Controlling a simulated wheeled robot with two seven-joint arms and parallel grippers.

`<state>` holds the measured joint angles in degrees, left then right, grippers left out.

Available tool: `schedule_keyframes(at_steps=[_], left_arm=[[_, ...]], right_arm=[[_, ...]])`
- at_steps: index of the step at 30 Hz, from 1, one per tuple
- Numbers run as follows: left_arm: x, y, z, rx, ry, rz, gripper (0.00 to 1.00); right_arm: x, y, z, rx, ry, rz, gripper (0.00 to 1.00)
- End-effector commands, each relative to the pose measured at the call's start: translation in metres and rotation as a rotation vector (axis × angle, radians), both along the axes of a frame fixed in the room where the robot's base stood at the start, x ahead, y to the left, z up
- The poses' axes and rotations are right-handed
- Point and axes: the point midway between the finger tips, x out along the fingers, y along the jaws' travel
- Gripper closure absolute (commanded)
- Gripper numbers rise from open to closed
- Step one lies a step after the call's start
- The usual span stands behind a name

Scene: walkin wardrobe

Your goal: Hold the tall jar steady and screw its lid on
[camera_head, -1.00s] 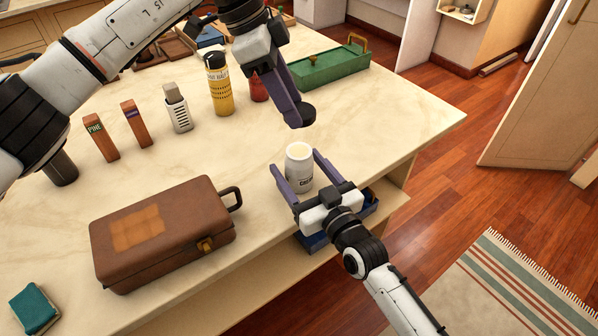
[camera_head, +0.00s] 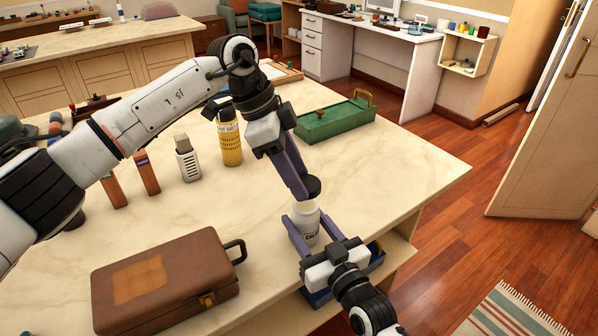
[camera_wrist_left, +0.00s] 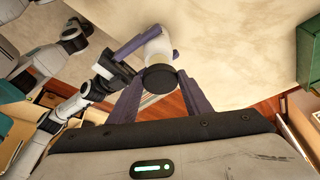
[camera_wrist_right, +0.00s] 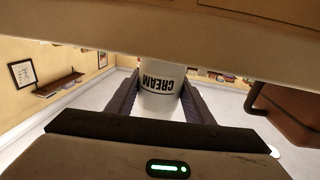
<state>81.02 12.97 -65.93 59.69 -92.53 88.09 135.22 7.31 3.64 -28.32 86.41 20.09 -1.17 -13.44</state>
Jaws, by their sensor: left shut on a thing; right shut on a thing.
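The tall jar (camera_head: 307,224), white with a dark CREAM label, is upright near the table's front edge. My right gripper (camera_head: 309,229) is shut on its body, one finger on each side; the jar also shows in the right wrist view (camera_wrist_right: 160,92). My left gripper (camera_head: 304,190) is shut on the round black lid (camera_head: 312,186), right over the jar's mouth. The left wrist view shows the lid (camera_wrist_left: 159,78) in front of the jar's top (camera_wrist_left: 158,48). I cannot tell whether lid and rim touch. The lid hides the jar's mouth.
A brown case (camera_head: 165,283) lies left of the jar. A yellow bottle (camera_head: 229,139), a grey-white container (camera_head: 187,160) and a green box (camera_head: 335,120) stand farther back. A blue tray (camera_head: 318,297) sits below the right gripper. The tabletop right of the jar is clear.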

Motion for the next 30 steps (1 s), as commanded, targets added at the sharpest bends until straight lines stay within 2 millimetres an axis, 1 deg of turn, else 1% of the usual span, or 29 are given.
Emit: schedule_keyframes(at_steps=[1, 2, 17, 27, 30], left_arm=[[0.000, 0.000, -0.006, -0.001, 0.001, 0.000, 0.76], [0.000, 0.000, -0.007, -0.001, 0.001, -0.001, 0.76], [0.000, 0.000, -0.007, -0.001, 0.000, -0.001, 0.76], [0.000, 0.000, -0.024, -0.001, 0.000, -0.002, 0.76], [0.000, 0.000, -0.025, -0.001, -0.001, -0.002, 0.76]], right_arm=[[0.000, 0.000, 0.000, 0.000, 0.001, 0.000, 0.93], [0.000, 0.000, 0.000, 0.000, 0.000, 0.000, 0.93], [0.000, 0.000, 0.000, 0.000, 0.001, 0.000, 0.93], [0.000, 0.000, 0.000, 0.000, 0.001, 0.000, 0.93], [0.000, 0.000, 0.000, 0.000, 0.001, 0.000, 0.93]])
